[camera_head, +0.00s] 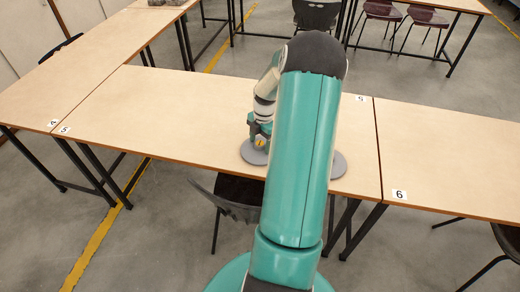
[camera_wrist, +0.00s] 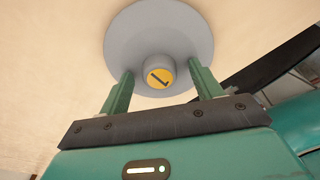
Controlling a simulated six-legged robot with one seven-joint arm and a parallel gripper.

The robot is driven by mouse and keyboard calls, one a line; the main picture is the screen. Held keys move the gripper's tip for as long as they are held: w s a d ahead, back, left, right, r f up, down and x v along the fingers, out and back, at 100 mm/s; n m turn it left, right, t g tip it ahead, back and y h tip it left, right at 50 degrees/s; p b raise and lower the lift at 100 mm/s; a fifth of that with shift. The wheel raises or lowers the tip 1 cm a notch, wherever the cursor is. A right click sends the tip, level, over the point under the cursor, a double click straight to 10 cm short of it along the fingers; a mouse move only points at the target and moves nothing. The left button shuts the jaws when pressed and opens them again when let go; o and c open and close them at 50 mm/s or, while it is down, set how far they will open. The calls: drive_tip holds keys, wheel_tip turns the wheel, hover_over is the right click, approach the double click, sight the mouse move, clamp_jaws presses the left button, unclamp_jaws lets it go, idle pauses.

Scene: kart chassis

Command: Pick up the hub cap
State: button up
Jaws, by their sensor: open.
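The hub cap (camera_wrist: 190,35) is a round grey disc with a raised grey knob, which has a yellow, dark-marked top. It lies on the pale wooden table and shows in the wrist view at top centre. In the head view the grey disc (camera_head: 248,155) is on the table just left of my arm, partly hidden. My gripper (camera_wrist: 160,73) is open. Its two green fingers stand apart on the left and right of the knob, with a gap on each side. I cannot tell the exact height of the fingertips. In the head view my gripper (camera_head: 258,131) is at the disc.
Another grey round edge (camera_head: 340,166) shows right of my arm on the same table (camera_head: 170,110), mostly hidden. A dark chair (camera_head: 238,196) stands at the table's near edge. Tables adjoin on the left (camera_head: 60,80) and right (camera_head: 450,150). The table's left part is clear.

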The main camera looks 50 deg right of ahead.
drive_tip(key=c, duration=1.1)
drive_tip(key=shift+r, duration=0.1)
drive_tip(key=shift+c, duration=0.2)
